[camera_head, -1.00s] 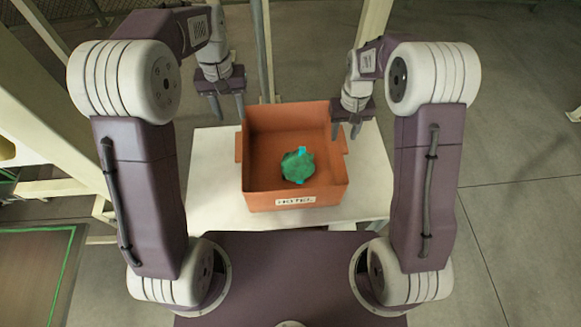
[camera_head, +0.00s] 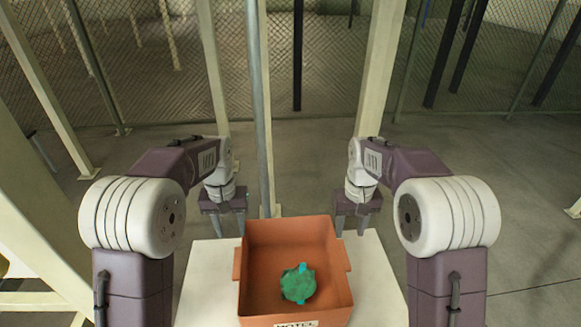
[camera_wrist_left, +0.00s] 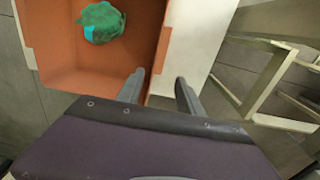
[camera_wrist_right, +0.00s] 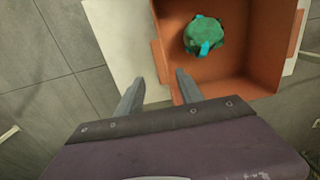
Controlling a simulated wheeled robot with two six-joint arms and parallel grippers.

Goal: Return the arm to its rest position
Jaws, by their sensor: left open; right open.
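My left gripper (camera_head: 228,226) is open and empty at the left of the orange box. In the left wrist view its two fingers (camera_wrist_left: 160,92) are apart, with the box wall behind them. My right gripper (camera_head: 353,229) is open and empty at the right of the box. In the right wrist view its fingers (camera_wrist_right: 158,90) are apart with nothing between them. A green bag with bright blue parts (camera_head: 298,285) lies on the floor of the box. It also shows in the left wrist view (camera_wrist_left: 102,22) and the right wrist view (camera_wrist_right: 205,36).
The orange box (camera_head: 287,229) carries a white label and stands on a white table (camera_head: 208,272). Table surface is bare on both sides of it. A grey pole (camera_head: 262,130) and pale posts (camera_head: 382,70) rise behind. A mesh fence (camera_head: 330,65) stands at the back.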

